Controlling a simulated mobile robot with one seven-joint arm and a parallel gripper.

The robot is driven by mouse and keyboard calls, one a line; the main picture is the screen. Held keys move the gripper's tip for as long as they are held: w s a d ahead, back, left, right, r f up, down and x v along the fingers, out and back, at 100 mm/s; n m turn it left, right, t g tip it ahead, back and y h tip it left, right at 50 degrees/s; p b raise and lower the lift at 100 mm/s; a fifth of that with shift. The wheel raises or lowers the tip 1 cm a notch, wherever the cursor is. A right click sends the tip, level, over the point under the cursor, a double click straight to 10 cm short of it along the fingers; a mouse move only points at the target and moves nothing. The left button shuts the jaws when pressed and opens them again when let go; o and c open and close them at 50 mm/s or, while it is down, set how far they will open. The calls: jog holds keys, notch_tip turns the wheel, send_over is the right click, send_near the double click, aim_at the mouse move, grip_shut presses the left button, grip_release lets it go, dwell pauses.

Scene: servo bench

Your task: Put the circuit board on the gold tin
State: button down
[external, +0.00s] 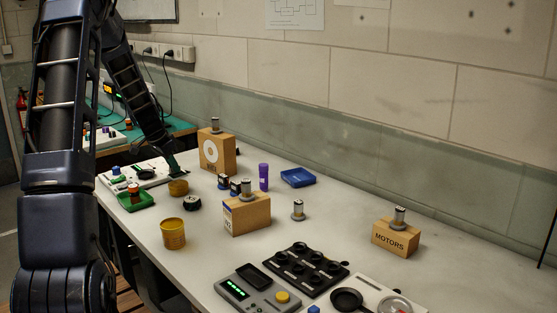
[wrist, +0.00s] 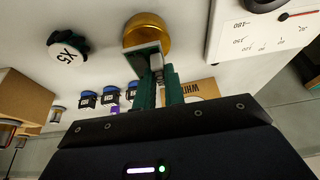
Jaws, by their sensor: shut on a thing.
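My gripper (external: 177,173) reaches down at the left of the bench. In the wrist view its green fingers (wrist: 160,77) are shut on a small, flat green-edged board with a metal part, which I take for the circuit board (wrist: 142,52). A round gold tin (external: 178,189) stands just below my gripper; it also shows in the wrist view (wrist: 146,27). The board overlaps the tin's near edge in that view; I cannot tell whether they touch. The board is too small to make out in the external view. A second gold-coloured tin (external: 173,235) stands nearer the camera.
A white panel with a dial (external: 145,178) and a green tray (external: 136,201) lie left of the tin. A black round piece (external: 192,203) sits close by. Cardboard boxes (external: 247,217) and a purple cylinder (external: 263,177) stand to the right.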

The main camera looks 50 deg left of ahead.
jog(key=shift+f, duration=1.15)
jog(key=shift+f, duration=0.1)
jog(key=c, duration=1.5)
grip_release()
jog(key=v, duration=1.2)
jog(key=shift+s, duration=0.1)
